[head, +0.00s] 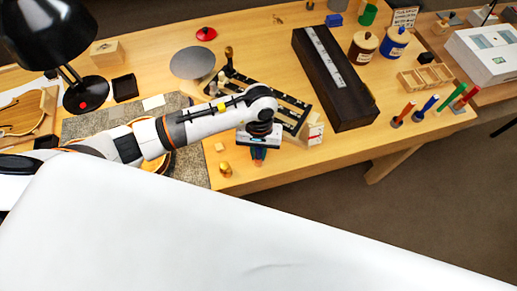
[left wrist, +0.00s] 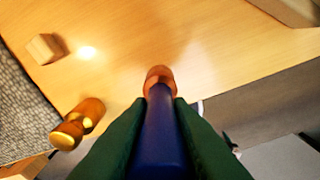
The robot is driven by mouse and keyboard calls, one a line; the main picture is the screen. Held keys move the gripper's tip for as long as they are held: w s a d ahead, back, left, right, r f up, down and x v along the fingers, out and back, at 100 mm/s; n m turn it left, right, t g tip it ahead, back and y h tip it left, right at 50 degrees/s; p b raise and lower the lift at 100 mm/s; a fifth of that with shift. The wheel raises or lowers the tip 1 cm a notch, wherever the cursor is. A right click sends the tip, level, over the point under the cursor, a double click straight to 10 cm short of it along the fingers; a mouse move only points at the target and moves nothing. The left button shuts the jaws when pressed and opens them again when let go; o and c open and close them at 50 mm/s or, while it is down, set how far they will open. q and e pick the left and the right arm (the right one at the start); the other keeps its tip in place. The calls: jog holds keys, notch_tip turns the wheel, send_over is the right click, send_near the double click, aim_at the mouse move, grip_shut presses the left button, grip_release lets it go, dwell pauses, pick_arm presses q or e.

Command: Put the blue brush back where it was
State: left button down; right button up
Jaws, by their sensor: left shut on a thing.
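The blue brush (left wrist: 165,135) is gripped between the dark green fingers of my left gripper (left wrist: 160,112). Its blue handle runs up the middle of the left wrist view and ends in a copper-coloured tip (left wrist: 159,78); the rest is hidden. In the head view my left gripper (head: 259,157) points down over the bench near its front edge, and the brush is mostly hidden there. Whether it touches the bench I cannot tell. Several upright coloured sticks, one of them blue (head: 426,106), stand at the bench's right end. My right gripper is not in view.
A brass piece (head: 225,169) and a small wooden block (head: 219,147) lie left of the gripper. A black slotted rack (head: 286,105) and a long dark case (head: 334,80) stand behind. A compartment tray (head: 426,77) is farther right. The bench front right of the gripper is clear.

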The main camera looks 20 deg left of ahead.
pick_arm(q)
jog(key=shift+f, duration=0.15)
jog(key=c, duration=1.3)
grip_release()
